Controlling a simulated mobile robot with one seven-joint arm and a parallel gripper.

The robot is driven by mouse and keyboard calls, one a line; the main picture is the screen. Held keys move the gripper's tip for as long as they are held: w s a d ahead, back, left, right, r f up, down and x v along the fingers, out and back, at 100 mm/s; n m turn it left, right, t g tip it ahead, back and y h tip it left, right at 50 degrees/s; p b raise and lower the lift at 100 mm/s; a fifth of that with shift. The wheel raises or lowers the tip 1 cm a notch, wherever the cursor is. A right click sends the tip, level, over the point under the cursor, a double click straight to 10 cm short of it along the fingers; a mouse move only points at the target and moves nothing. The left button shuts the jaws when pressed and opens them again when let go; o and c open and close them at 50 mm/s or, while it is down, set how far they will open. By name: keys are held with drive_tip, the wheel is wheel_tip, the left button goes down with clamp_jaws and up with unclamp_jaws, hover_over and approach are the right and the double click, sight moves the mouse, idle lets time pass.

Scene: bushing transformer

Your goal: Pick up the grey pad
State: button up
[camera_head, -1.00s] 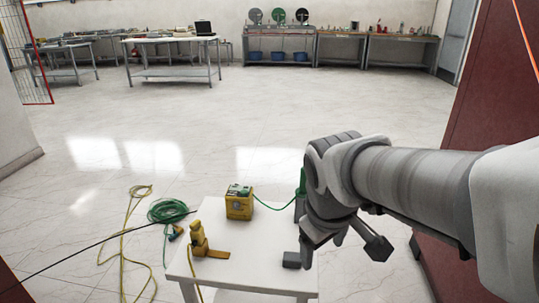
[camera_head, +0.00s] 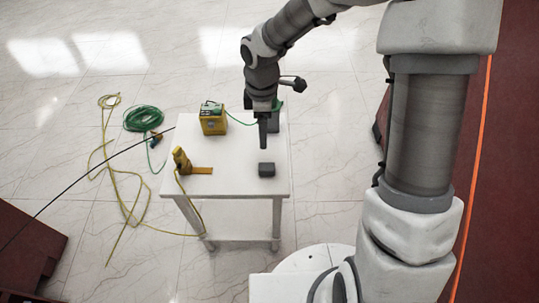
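The grey pad (camera_head: 267,170), a small dark grey block, lies on the white table (camera_head: 232,182) near its right edge. My gripper (camera_head: 263,146) points down just behind the pad in the picture, with a visible gap between its tip and the pad. The fingers show edge-on as one dark shape, so I cannot tell whether they are open or shut. The pad is fully in view and nothing covers it.
A yellow box (camera_head: 213,122) with a green cable stands at the table's back. A yellow tool (camera_head: 182,162) stands on the left side. A dark grey object (camera_head: 273,122) is partly hidden behind my gripper. Cables (camera_head: 143,118) lie on the floor at left.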

drive_tip(key=b, duration=0.3)
hover_over(267, 167)
drive_tip(key=f, duration=1.1)
drive_tip(key=shift+s+a+f, duration=0.1)
drive_tip(key=shift+a+f, duration=0.1)
drive_tip(key=shift+a, duration=0.2)
drive_tip(key=shift+w+d+f+b, duration=0.1)
drive_tip(key=shift+d+f+b, duration=0.2)
drive_tip(key=shift+f, duration=1.15)
drive_tip(key=shift+w+d+f+b, duration=0.1)
drive_tip(key=shift+f+b, duration=0.25)
drive_tip(key=shift+f, duration=1.1)
drive_tip(key=shift+c, duration=0.3)
drive_tip(key=shift+r, duration=0.1)
clamp_jaws()
